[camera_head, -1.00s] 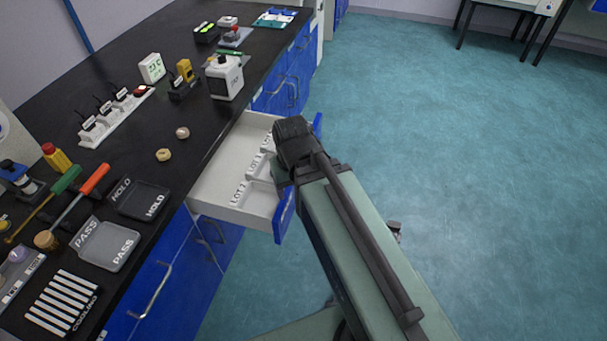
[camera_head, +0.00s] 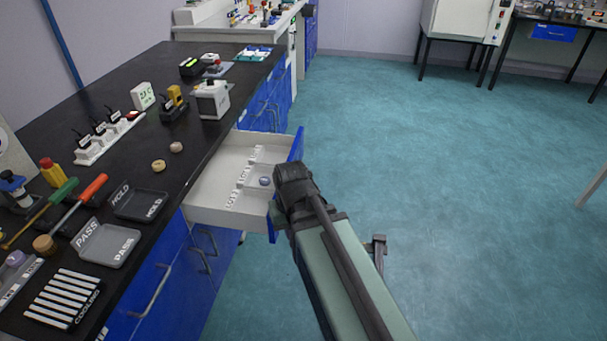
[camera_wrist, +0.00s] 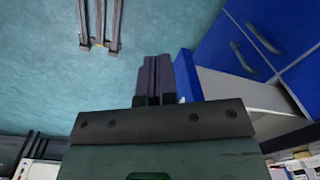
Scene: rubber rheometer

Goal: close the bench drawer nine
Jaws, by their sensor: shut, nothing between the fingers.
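The bench drawer (camera_head: 222,210) stands open from the black-topped bench, with a white inside and a blue front panel (camera_head: 297,147). Inside are LOT labels and a small grey-blue round piece (camera_head: 264,181). My arm covers the middle of the front panel in the head view, and the fingertips are hidden there. In the wrist view my gripper (camera_wrist: 153,76) is shut and empty, just left of the blue drawer front (camera_wrist: 186,76). It is outside the drawer; I cannot tell whether it touches the panel.
The bench top (camera_head: 140,178) holds a HOLD tray (camera_head: 139,203), a PASS tray (camera_head: 105,243), screwdrivers and small instruments. Shut blue cupboards with handles lie below, on both sides of the drawer. The teal floor (camera_head: 430,190) right of the drawer is clear.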

